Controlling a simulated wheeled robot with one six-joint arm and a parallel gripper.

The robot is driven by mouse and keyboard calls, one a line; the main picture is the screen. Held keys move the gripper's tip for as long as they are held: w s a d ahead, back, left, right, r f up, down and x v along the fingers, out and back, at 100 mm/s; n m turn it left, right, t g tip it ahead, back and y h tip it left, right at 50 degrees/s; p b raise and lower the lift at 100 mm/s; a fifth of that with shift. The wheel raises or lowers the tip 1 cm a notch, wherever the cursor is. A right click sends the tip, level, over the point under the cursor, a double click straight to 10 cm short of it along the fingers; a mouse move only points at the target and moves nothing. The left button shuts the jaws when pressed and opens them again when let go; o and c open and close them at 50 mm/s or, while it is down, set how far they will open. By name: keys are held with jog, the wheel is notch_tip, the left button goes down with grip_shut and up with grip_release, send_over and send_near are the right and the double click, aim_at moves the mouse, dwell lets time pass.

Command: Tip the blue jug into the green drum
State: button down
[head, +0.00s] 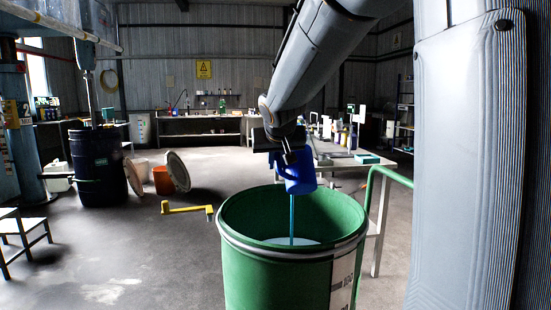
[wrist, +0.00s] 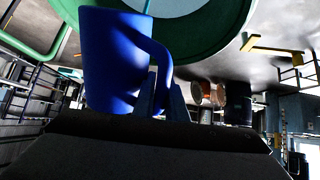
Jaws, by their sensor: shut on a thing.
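The blue jug (head: 299,176) is tilted above the mouth of the green drum (head: 280,270) in the head view. My gripper (head: 290,155) is shut on the jug and holds it over the drum. A thin blue stream (head: 291,218) runs from the jug down into the drum, where a pale blue liquid surface (head: 291,241) shows. In the wrist view the blue jug (wrist: 112,55) fills the upper left, its handle at my gripper (wrist: 160,100). The green drum (wrist: 205,45) shows behind it. The inside of the jug is hidden.
A green rail (head: 388,173) stands right of the drum, beside a table (head: 345,158) with bottles. A yellow bar-like object (head: 187,209) is left of the drum. A black drum (head: 97,167) and a leaning lid (head: 178,171) are farther left. Open floor lies between.

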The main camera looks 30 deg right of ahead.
jog(key=shift+w+d+f+g+y+p, duration=0.15)
jog(key=shift+g+p, duration=0.4)
jog(key=shift+p, duration=1.85)
jog(key=shift+w+a+r+g+y+p, duration=0.15)
jog(key=shift+g+p, duration=0.35)
jog(key=shift+p, duration=1.95)
jog(key=shift+w+d+f+g+y+p, duration=0.15)
jog(key=shift+g+p, duration=0.4)
jog(key=shift+p, duration=1.85)
jog(key=shift+f+g+y+p, duration=0.35)
jog(key=shift+g+p, duration=0.65)
jog(key=shift+p, duration=1.55)
jog(key=shift+f+g+p, duration=0.1)
jog(key=shift+g+p, duration=0.3)
jog(key=shift+p, duration=0.15)
